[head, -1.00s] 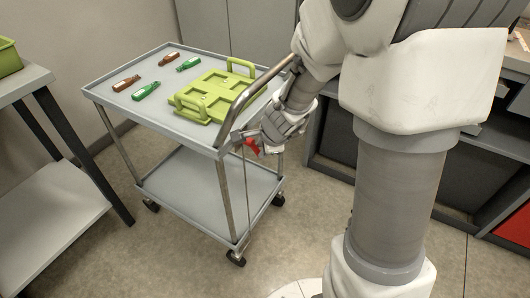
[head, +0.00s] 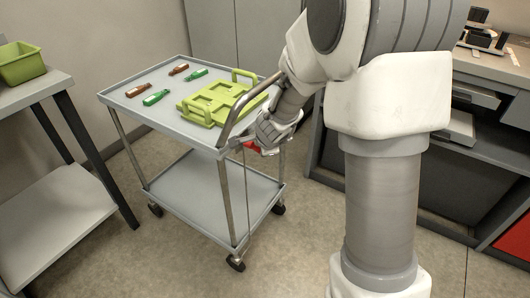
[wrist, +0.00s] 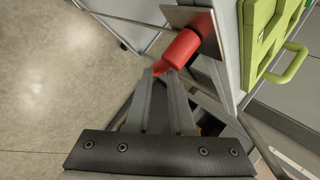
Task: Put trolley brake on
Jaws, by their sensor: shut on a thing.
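The grey two-shelf trolley (head: 150,122) stands on castors left of my arm. The red brake lever (head: 250,147) is at the trolley's near right end, just below the top tray. In the wrist view the red lever (wrist: 183,44) sticks out from a metal plate (wrist: 197,20) on the trolley's side. My gripper (wrist: 164,73) is shut on the tip of the lever, its fingers narrowing onto the red end. In the head view my gripper (head: 259,149) is beside the trolley's corner and partly hides the lever.
A green carrier (head: 215,101) and several small brown and green bottles (head: 156,97) lie on the top tray. The bent push handle (head: 235,115) rises close to my wrist. A bench (head: 50,215) with a green bin (head: 22,66) stands left. Floor in front is clear.

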